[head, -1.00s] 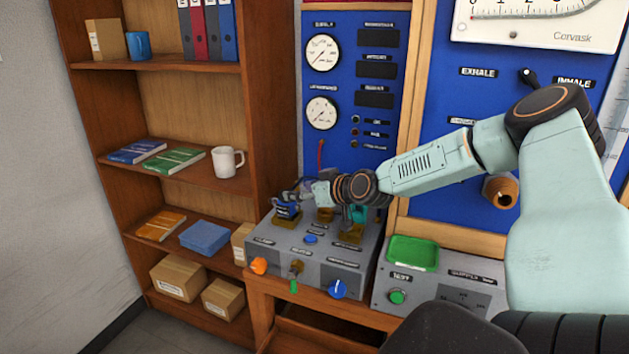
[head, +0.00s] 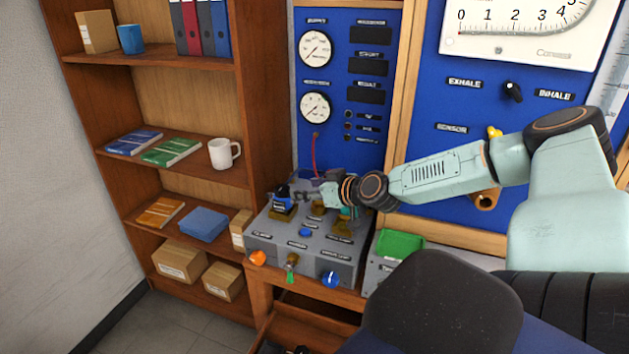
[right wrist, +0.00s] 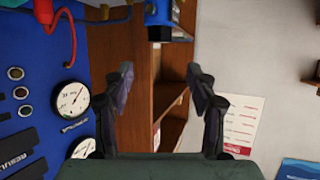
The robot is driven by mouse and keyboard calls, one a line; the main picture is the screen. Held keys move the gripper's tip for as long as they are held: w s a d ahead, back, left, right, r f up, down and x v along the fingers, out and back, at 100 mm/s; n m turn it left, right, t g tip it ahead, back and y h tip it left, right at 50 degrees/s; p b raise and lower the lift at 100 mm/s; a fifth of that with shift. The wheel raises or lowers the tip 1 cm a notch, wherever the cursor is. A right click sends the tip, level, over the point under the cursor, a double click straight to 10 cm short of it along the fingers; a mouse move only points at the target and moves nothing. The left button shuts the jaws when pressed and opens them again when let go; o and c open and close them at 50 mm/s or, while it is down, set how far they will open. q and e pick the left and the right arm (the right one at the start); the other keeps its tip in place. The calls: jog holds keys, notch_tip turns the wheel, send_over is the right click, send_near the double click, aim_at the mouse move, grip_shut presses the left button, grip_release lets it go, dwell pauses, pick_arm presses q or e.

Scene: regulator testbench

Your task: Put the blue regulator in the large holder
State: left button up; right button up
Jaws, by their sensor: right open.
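The blue regulator (head: 283,201) stands upright at the left brass-coloured holder (head: 281,214) on top of the grey testbench box; I cannot tell from its label which holder this is. My right gripper (head: 299,194) is just right of the regulator, open, its fingers pointing left towards it. In the right wrist view the open fingers (right wrist: 160,85) have nothing between them, and a blue body (right wrist: 167,18), apparently the regulator, shows beyond them at the top edge. A teal regulator (head: 348,212) is partly hidden behind my right wrist, by the right holder (head: 342,228). My left gripper is out of view.
Another brass holder (head: 317,208) sits in the middle of the box. A red hose (head: 314,155) hangs behind it from the blue gauge panel (head: 347,30). A wooden shelf (head: 255,100) stands close on the left.

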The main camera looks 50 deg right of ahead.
jog(key=s+a+f+g+y, duration=0.1)
jog(key=s+a+f+g, duration=0.4)
jog(key=a, duration=0.6)
jog(key=s+a+f+g+y, duration=0.1)
jog(key=s+a+f+g, duration=0.1)
jog(key=s+a+f, duration=0.7)
jog(key=s+a+f+g, duration=0.1)
jog(key=s+a+g, duration=0.1)
jog(key=s, duration=0.5)
jog(key=s+a+f+g+h, duration=0.1)
jog(key=s+a+f+g, duration=0.1)
jog(key=s+a, duration=0.2)
jog(key=s+a+f+g, duration=0.2)
jog(key=s+a, duration=0.1)
jog(key=s, duration=0.7)
jog(key=shift+s+f+h, duration=0.2)
jog(key=shift+s+h, duration=0.05)
jog(key=shift+h, duration=0.15)
jog(key=shift+a, duration=0.1)
jog(key=shift+a, duration=0.1)
